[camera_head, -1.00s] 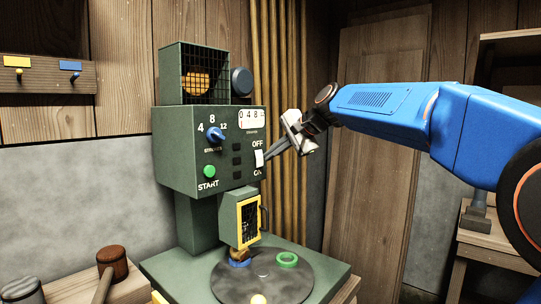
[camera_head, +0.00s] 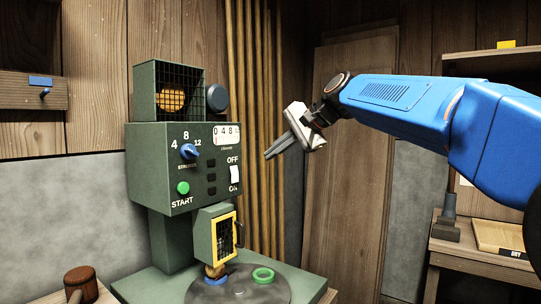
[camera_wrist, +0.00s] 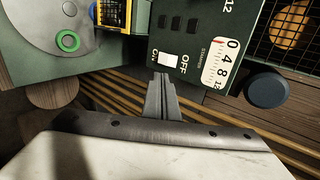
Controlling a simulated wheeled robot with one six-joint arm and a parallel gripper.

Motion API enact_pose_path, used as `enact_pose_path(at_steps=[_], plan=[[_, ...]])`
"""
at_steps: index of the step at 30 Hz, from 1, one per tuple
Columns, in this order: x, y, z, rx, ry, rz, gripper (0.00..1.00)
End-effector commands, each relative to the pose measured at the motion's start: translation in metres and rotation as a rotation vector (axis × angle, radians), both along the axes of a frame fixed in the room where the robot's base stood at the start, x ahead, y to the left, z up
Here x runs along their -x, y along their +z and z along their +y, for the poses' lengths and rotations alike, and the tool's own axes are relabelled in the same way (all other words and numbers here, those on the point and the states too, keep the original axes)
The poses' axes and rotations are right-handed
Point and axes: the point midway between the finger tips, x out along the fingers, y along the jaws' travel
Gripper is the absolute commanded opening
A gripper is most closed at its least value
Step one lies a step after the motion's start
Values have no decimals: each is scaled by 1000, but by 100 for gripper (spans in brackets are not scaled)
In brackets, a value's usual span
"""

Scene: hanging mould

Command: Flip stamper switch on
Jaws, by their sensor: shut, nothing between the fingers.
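The green stamper machine (camera_head: 160,182) stands left of centre in the head view. Its white rocker switch (camera_head: 235,174) sits at the panel's right edge, between the OFF label above and the ON label below. It also shows in the wrist view (camera_wrist: 170,58). Which way the rocker is tipped is too small to tell. My gripper (camera_head: 268,155) is shut and empty, its fingertips pointing at the panel from the right, with a gap between them and the switch. In the wrist view the closed fingers (camera_wrist: 162,76) end just beside the switch.
A blue dial (camera_head: 188,151) and green START button (camera_head: 183,188) are on the same panel. Below is a round plate with a green ring (camera_head: 263,275). A wooden mallet (camera_head: 80,282) lies at lower left. Vertical pipes (camera_head: 250,60) run behind my gripper.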

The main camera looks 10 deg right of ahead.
Motion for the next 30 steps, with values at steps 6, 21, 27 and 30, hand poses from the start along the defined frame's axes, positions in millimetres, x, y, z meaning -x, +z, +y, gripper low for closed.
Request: enact_pose_path(at_steps=[6,21,27,30], plan=[[0,-1,0,0,0,0,0],[0,-19,-2,2,1,5,0],[-11,-31,9,3,2,6,0],[-21,-40,20,3,3,7,0]])
